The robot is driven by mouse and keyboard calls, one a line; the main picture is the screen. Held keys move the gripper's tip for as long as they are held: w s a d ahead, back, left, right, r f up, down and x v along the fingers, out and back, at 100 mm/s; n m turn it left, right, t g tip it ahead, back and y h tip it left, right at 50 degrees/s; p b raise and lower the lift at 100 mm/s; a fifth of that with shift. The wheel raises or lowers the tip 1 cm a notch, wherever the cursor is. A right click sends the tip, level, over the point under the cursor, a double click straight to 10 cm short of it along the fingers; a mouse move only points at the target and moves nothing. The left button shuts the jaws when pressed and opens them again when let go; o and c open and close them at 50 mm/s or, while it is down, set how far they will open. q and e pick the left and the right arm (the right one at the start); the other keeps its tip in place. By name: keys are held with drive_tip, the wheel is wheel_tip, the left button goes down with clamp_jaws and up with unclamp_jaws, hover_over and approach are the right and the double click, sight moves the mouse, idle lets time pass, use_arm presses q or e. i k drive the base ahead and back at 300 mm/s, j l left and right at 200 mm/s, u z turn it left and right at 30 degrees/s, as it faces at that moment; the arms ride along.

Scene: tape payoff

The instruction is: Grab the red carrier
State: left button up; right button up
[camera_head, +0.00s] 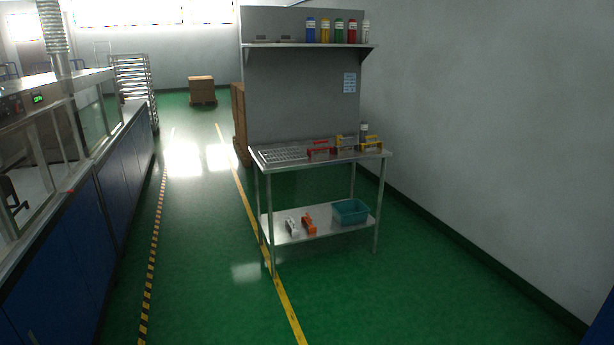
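The red carrier (320,150) is a small red piece with a handle-like top bar. It sits upright on the top of the steel table (340,158), right of a wire rack tray (283,155). The table stands some distance ahead of me, in the middle of the head view. Neither of my grippers shows in this view.
The lower shelf holds a teal bin (350,211) and an orange tool (308,223). Blue cabinets (125,165) line the left, a wall the right. Green floor before the table is clear.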

sight(331, 151)
drive_tip(key=i, duration=2.15)
